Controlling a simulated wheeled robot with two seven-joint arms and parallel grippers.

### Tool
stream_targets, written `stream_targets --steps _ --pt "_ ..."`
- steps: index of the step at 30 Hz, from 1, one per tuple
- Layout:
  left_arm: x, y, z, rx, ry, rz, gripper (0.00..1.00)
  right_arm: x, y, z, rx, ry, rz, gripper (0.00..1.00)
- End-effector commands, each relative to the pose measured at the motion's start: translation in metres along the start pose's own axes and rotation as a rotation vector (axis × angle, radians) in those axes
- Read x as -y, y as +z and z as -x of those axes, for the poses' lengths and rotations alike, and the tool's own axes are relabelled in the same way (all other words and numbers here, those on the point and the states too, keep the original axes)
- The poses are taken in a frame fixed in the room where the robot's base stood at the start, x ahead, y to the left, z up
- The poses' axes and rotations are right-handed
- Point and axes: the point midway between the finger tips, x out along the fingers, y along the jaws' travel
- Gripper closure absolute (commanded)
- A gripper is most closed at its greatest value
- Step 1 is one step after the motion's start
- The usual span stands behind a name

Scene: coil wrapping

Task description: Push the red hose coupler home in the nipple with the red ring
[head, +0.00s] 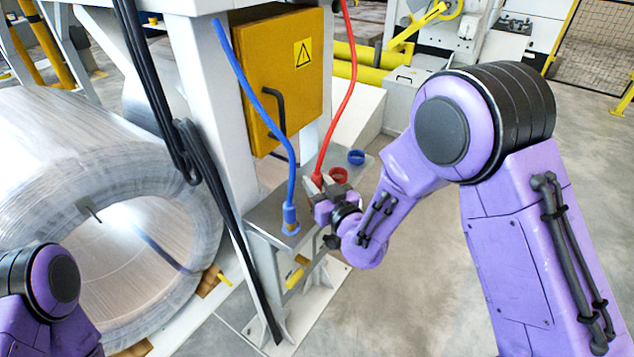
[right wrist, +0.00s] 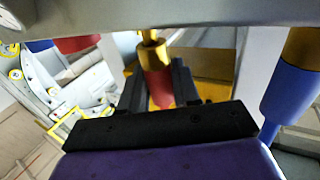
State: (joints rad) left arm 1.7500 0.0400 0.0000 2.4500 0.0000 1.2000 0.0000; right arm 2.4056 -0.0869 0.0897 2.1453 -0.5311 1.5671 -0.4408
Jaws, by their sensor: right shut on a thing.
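The red hose coupler (head: 317,179) hangs at the lower end of the red hose. My right gripper (head: 322,192) is shut on it near the shelf. In the right wrist view the red coupler (right wrist: 158,88) sits between the two black fingers, and its brass end (right wrist: 152,52) points to the grey plate. The red ring (head: 339,175) is just right of the gripper, apart from the coupler; it also shows in the right wrist view (right wrist: 78,43). The nipple inside the ring is not clear. My left gripper is outside the frame; only its arm shows.
A blue coupler (head: 290,218) on a blue hose stands at the shelf's front left. A blue ring (head: 356,157) is behind the red one. The yellow box (head: 283,70) is on the post. A wrapped coil (head: 60,150) fills the left.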

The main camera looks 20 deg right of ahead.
Motion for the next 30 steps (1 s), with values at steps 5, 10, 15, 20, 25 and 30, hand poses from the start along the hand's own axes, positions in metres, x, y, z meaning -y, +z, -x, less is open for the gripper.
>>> stream_targets --steps 5,10,15,20,25,30 --pt "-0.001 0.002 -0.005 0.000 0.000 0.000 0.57 0.000 0.006 0.000 -0.001 0.000 0.000 1.00" --pt "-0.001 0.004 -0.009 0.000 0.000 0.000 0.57 0.000 0.010 0.000 -0.001 0.000 0.000 1.00" --pt "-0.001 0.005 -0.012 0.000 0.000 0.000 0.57 0.000 0.014 0.000 -0.001 0.000 0.000 1.00" --pt "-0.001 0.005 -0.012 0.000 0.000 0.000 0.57 0.000 0.014 0.000 0.001 0.000 0.000 0.52" --pt "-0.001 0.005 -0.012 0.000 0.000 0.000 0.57 0.000 0.014 0.000 0.000 0.000 0.000 0.39" --pt "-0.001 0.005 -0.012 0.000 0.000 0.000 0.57 0.000 0.015 0.002 0.001 0.000 0.000 0.39"
